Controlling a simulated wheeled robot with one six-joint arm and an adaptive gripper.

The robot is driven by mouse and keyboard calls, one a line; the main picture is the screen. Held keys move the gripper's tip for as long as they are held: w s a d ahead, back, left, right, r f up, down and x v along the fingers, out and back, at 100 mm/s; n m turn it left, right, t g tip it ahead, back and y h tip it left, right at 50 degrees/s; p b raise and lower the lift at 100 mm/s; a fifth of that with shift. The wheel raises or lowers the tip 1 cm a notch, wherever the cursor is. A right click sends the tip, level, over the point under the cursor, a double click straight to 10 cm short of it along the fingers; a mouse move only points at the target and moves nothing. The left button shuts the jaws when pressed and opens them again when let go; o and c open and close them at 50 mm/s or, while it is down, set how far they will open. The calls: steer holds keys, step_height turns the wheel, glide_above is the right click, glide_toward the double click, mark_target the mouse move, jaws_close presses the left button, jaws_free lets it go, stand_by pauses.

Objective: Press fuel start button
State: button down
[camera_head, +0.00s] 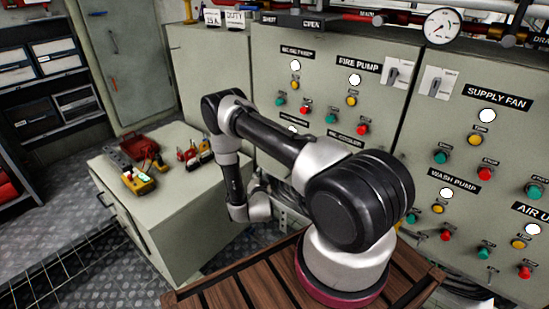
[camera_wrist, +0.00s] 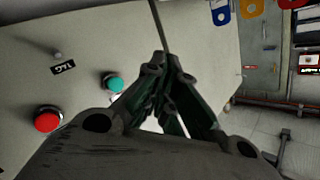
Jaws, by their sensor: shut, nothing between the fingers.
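In the wrist view my gripper (camera_wrist: 168,62) is shut and empty, its fingertips together in front of a pale panel (camera_wrist: 95,25). A green button (camera_wrist: 113,83) is on that panel, left of the fingers. A red button (camera_wrist: 47,118) is further left and lower in the picture, and a small black label (camera_wrist: 62,68) is above them. I cannot read a fuel label in either view, so I cannot tell which button is fuel start. In the head view my arm hides my gripper and part of the panel behind it.
In the head view the control cabinet (camera_head: 330,90) carries several green, red and yellow buttons, with labels such as FIRE PUMP (camera_head: 358,63) and WASH PUMP (camera_head: 455,181). A low grey cabinet (camera_head: 190,215) with tools on top stands left of my arm. Pipes with a gauge (camera_head: 442,26) run above.

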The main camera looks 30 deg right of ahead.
steer(key=shift+r, duration=0.15)
steer(key=w+d, duration=0.3)
steer(key=d, duration=0.5)
steer(key=shift+d, duration=0.15)
stand_by(0.3)
stand_by(1.4)
steer(key=shift+w+d, duration=0.15)
steer(key=shift+d, duration=0.25)
steer(key=shift+w+d, duration=0.15)
steer(key=shift+d, duration=0.35)
stand_by(0.6)
steer(key=shift+a, duration=0.1)
steer(key=shift+s+a, duration=0.3)
steer(key=shift+a, duration=0.45)
